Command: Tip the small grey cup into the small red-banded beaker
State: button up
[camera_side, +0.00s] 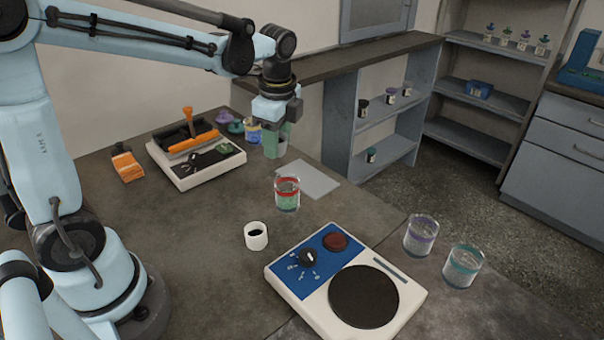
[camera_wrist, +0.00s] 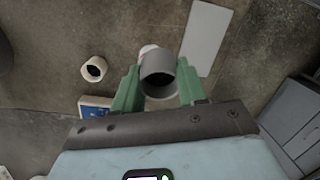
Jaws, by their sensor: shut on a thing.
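My gripper (camera_side: 274,140) is shut on the small grey cup (camera_wrist: 151,65), with one green finger on each side of it in the wrist view. In the side view the grey cup (camera_side: 282,148) shows partly behind the fingers, at the back of the table. I cannot tell whether its base touches the table. The cup's dark opening faces the wrist camera, and its contents are not clear. The small red-banded beaker (camera_side: 287,195) stands upright on the table, nearer the side camera than my gripper. Greenish material shows in it. A pale shape partly hidden behind the cup in the wrist view is unclear.
A white cup (camera_side: 256,237) and a blue-and-white device with a black disc (camera_side: 364,297) stand nearer the side camera. Purple-banded (camera_side: 420,235) and teal-banded (camera_side: 463,266) beakers stand right. A pale mat (camera_side: 315,181) lies beside the red-banded beaker. A tray device (camera_side: 197,176) stands left of my gripper.

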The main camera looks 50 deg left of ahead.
jog(key=shift+d+f+y, duration=0.1)
jog(key=shift+f+y, duration=0.25)
jog(key=shift+y, duration=1.25)
jog(key=shift+d+r+y, duration=0.1)
jog(key=shift+r+y, duration=0.15)
jog(key=shift+y, duration=1.05)
jog(key=shift+d+r+y, duration=0.1)
jog(key=shift+r+y, duration=0.1)
jog(key=shift+y, duration=1.1)
jog(key=shift+d+r+t+y, duration=0.15)
jog(key=shift+t+y, duration=0.05)
jog(key=shift+y, duration=1.2)
jog(key=shift+d+r+t+y, duration=0.1)
jog(key=shift+r+t+y, duration=0.1)
jog(key=shift+y, duration=1.2)
jog(key=shift+f, duration=0.1)
jog(key=shift+d+y, duration=0.1)
jog(key=shift+y, duration=0.6)
jog(key=shift+d+y, duration=0.1)
jog(key=shift+y, duration=0.6)
